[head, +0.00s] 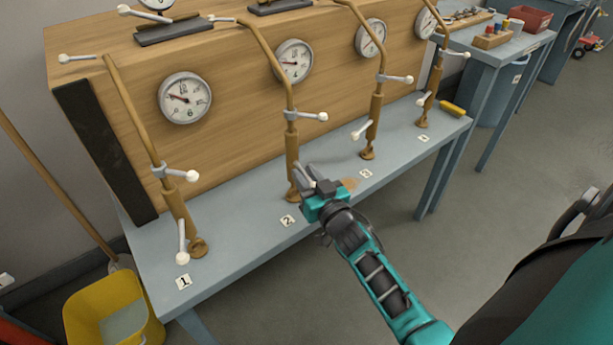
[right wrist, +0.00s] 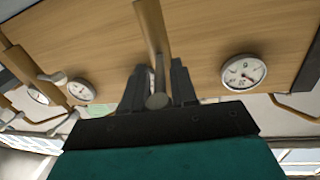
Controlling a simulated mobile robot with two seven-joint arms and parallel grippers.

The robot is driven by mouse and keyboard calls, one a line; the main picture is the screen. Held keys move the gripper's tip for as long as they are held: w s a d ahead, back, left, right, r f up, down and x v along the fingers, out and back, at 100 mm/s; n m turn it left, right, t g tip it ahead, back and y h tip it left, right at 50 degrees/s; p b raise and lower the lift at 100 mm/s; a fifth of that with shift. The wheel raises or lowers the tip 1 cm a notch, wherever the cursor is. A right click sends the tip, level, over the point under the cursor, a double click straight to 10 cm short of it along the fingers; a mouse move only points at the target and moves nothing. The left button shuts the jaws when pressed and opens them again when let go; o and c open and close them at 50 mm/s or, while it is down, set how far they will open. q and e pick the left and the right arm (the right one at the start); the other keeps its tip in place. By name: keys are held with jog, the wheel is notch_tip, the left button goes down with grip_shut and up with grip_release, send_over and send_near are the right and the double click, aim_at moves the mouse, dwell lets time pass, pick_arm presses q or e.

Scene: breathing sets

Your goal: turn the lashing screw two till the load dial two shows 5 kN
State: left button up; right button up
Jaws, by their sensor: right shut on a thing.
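Lashing screw two (head: 292,140) is a tan upright rod and sleeve behind the label 2 on the grey bench. Its upper white-knobbed handle (head: 322,117) sticks out to the right. My right gripper (head: 306,178) is at its lower part, shut on the lower handle, which is mostly hidden in the head view. In the right wrist view a grey round handle end (right wrist: 157,101) sits between the two dark fingers. Load dial two (head: 294,61) is a round white gauge on the wooden panel. Its needle points left; the figures are too small to read. My left gripper is not in view.
Lashing screw one (head: 175,200) stands to the left and screw three (head: 374,115) to the right, with handles sticking out. A yellow bucket (head: 85,315) stands on the floor at left. The bench top (head: 240,222) is clear between screws one and two.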

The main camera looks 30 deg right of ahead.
grip_shut()
jog(key=shift+d+r+n+y+p, duration=0.1)
jog(key=shift+d+n+y+p, duration=0.05)
jog(key=shift+n+y+p, duration=0.2)
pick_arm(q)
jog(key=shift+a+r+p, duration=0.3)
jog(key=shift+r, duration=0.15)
pick_arm(e)
jog(key=shift+d+n+y, duration=0.2)
jog(key=shift+n+y, duration=0.05)
jog(key=shift+y, duration=0.2)
jog(key=o, duration=0.8)
grip_release()
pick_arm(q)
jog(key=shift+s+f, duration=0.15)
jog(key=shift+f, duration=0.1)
